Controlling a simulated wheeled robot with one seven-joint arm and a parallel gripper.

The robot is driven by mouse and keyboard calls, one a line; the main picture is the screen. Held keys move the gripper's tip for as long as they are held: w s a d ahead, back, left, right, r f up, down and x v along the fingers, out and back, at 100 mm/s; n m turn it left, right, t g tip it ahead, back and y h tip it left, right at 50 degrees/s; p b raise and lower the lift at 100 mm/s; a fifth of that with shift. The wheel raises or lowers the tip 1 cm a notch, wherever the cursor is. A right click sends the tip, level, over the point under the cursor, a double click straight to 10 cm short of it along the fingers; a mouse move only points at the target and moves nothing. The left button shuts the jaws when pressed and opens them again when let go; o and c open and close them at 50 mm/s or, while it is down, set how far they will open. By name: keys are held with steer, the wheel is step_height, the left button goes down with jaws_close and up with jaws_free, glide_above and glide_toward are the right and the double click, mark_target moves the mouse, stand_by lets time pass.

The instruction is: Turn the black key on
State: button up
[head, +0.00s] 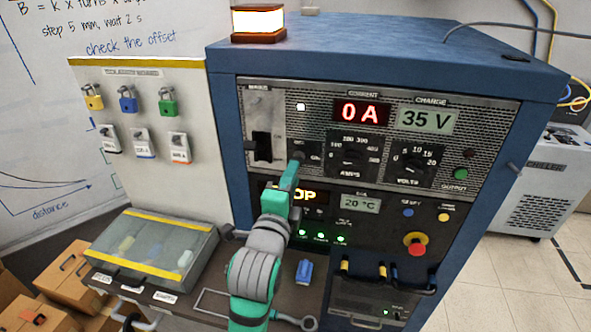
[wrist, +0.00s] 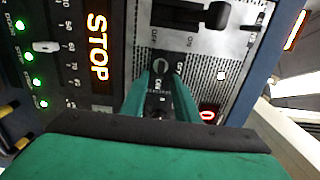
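The black key switch (head: 302,149) is on the upper panel, left of the AMPS dial. My gripper (head: 293,170) points up at it from just below, partly covering it. In the wrist view, my gripper's two green fingers (wrist: 164,88) stand apart, with the dark round key switch (wrist: 161,68) and its white lettering seen between their tips. I cannot tell whether the fingers touch the key. Its exact turn angle is hard to read.
A large black breaker lever (head: 262,146) is just left of the key. The AMPS dial (head: 352,155) is to its right. The current display (head: 361,113) reads 0 A. A lit STOP sign (wrist: 98,45) and a red emergency button (head: 415,243) are lower down.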

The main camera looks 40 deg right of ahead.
steer(key=v, duration=0.6)
steer(key=shift+a, duration=0.1)
stand_by(0.4)
